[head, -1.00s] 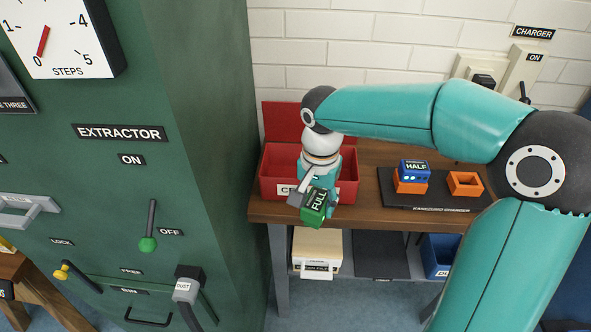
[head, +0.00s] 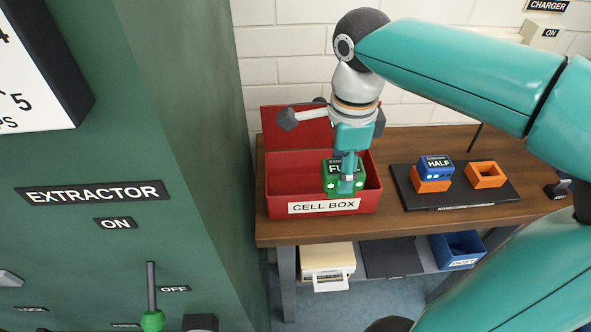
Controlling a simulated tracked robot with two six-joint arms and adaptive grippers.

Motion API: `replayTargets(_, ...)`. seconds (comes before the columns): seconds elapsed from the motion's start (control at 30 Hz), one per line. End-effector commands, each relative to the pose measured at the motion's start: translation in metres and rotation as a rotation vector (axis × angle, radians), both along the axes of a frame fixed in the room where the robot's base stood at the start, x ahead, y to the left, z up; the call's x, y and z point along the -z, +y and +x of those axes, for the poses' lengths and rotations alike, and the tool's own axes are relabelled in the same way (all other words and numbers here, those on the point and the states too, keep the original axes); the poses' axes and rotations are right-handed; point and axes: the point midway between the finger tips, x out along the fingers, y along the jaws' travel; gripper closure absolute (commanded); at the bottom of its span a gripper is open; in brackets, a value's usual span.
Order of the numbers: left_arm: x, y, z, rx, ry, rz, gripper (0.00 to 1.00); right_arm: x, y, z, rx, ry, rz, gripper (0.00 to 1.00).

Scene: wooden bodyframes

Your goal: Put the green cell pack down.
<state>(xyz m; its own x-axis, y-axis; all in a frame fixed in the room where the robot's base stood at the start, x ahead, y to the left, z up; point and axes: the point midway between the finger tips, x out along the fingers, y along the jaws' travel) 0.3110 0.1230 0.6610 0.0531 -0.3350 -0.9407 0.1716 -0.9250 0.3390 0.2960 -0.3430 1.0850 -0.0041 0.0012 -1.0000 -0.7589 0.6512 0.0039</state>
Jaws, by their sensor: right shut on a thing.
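The green cell pack (head: 331,180), its label partly covered, is in my right gripper (head: 347,179). The gripper points down and is shut on the pack. The pack shows within the opening of the red cell box (head: 289,208), in its right half near the front wall. I cannot tell whether the pack touches the box floor. The box lid stands open at the back. My left gripper is not in view.
A blue HALF pack (head: 436,166) sits in an orange holder on the black charger plate (head: 459,199). An empty orange holder (head: 486,175) is beside it. The green extractor (head: 190,130) stands close on the left. The left half of the cell box looks empty.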

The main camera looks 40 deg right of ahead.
Motion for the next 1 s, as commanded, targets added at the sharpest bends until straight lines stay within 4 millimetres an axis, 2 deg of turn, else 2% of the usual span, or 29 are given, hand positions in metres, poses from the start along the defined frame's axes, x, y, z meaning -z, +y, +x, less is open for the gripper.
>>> replayTargets(0.03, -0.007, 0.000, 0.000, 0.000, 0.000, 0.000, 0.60, -0.003, 0.000, 0.016, -0.004, 0.004, 0.000, 0.92)
replayTargets(0.2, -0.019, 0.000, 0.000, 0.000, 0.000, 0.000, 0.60, -0.003, 0.001, 0.062, -0.009, 0.002, 0.001, 0.92)
replayTargets(0.47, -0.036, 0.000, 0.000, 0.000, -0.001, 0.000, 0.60, -0.003, 0.001, 0.117, -0.011, 0.001, 0.001, 0.92)
replayTargets(0.6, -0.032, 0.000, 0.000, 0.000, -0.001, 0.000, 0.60, 0.029, 0.001, 0.116, -0.009, 0.004, 0.001, 0.92)
replayTargets(0.73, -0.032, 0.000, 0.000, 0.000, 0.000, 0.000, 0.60, 0.051, 0.001, 0.116, -0.010, 0.003, 0.000, 0.92)
replayTargets(1.0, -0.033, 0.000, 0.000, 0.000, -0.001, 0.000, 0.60, 0.073, 0.001, 0.116, -0.011, 0.001, -0.001, 0.92)
